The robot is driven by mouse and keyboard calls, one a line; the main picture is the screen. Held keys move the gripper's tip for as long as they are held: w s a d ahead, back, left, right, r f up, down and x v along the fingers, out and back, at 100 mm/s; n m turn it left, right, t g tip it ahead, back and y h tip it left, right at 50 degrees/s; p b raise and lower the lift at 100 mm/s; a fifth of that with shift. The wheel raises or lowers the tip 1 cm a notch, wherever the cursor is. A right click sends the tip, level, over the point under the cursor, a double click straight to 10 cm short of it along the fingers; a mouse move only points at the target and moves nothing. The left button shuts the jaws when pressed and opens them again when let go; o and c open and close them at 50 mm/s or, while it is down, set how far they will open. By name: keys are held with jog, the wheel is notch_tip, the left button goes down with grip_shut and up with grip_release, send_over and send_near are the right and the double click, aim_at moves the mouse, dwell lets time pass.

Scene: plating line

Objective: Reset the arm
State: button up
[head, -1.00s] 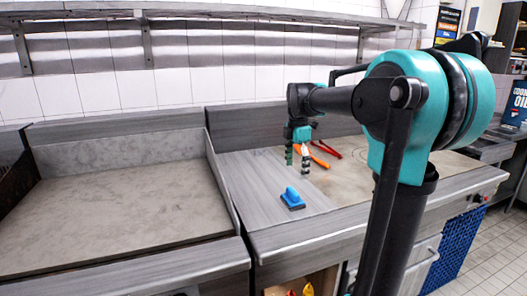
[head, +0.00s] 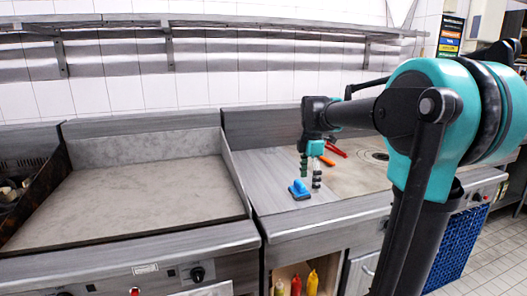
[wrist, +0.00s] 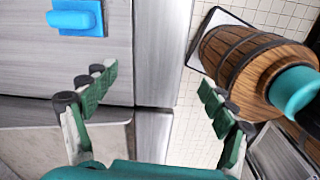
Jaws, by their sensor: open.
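My gripper (head: 310,173) hangs from my teal and black arm above the grey counter at the right of the griddle. In the wrist view my gripper (wrist: 152,105) has its two green fingers spread wide apart, with nothing between them. A blue scraper-like block (head: 299,189) lies on the counter just left of the fingers. It also shows in the wrist view (wrist: 78,18), at the top left, apart from the fingers.
An orange-handled tool (head: 327,161) and a red-handled tool (head: 336,150) lie behind my gripper. A flat griddle (head: 130,200) with raised walls is at left. Red (head: 296,285) and yellow (head: 312,283) bottles stand in the cubby below. A wall shelf (head: 200,28) runs above.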

jog(key=s+d+f+m+t, duration=0.2)
jog(key=s+f+m, duration=0.8)
jog(key=f, duration=0.1)
jog(key=s+d+f+m+t, duration=0.1)
jog(key=s+f+m+t, duration=0.1)
jog(key=s+f+m, duration=0.8)
jog(key=shift+s+d+f, duration=0.35)
jog(key=shift+s+f, duration=0.05)
jog(key=shift+f, duration=0.4)
jog(key=shift+o, duration=0.4)
